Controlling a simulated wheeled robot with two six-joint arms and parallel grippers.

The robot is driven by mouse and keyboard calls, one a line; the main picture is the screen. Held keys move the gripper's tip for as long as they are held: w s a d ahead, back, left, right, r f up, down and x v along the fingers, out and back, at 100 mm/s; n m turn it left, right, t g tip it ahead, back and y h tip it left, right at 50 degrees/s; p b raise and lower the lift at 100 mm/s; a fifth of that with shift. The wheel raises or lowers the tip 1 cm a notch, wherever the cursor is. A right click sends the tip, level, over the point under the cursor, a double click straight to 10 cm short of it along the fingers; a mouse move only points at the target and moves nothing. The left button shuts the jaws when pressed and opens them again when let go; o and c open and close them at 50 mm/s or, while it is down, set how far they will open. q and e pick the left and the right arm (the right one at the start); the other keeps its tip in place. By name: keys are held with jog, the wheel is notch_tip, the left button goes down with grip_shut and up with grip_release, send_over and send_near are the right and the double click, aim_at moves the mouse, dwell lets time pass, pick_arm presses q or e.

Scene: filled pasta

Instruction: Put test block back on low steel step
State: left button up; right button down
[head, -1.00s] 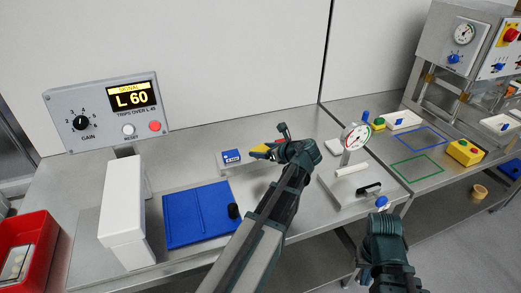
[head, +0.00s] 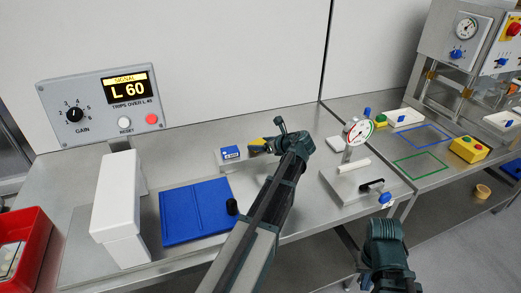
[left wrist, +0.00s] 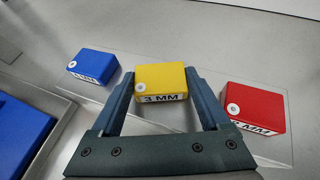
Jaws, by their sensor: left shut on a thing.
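My left gripper (left wrist: 165,100) is shut on a yellow block (left wrist: 162,80) marked 3 MM. The block also shows in the head view (head: 257,146), partly hidden by the gripper. It is between a blue block (left wrist: 92,66) on the left and a red block (left wrist: 255,106) on the right, apart from both. The low steel step (head: 227,166) is beneath this row. I cannot tell whether the yellow block touches the step. My right gripper (head: 387,245) is low at the right in the head view, away from the blocks; its fingers cannot be made out.
A blue tray (head: 180,215) with a black knob lies in front of the step. A white housing (head: 117,205) and red bin (head: 30,235) stand left. A dial gauge stand (head: 357,135) is right of my left arm. The signal panel (head: 100,105) reads L 60.

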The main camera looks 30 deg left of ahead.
pick_arm(q)
jog(key=shift+f, duration=0.15)
jog(key=o, duration=1.4)
jog(key=shift+c, duration=0.2)
jog(key=shift+r, duration=0.2)
jog(key=p+v, duration=0.6)
jog(key=v, duration=0.6)
jog(key=shift+f, duration=0.15)
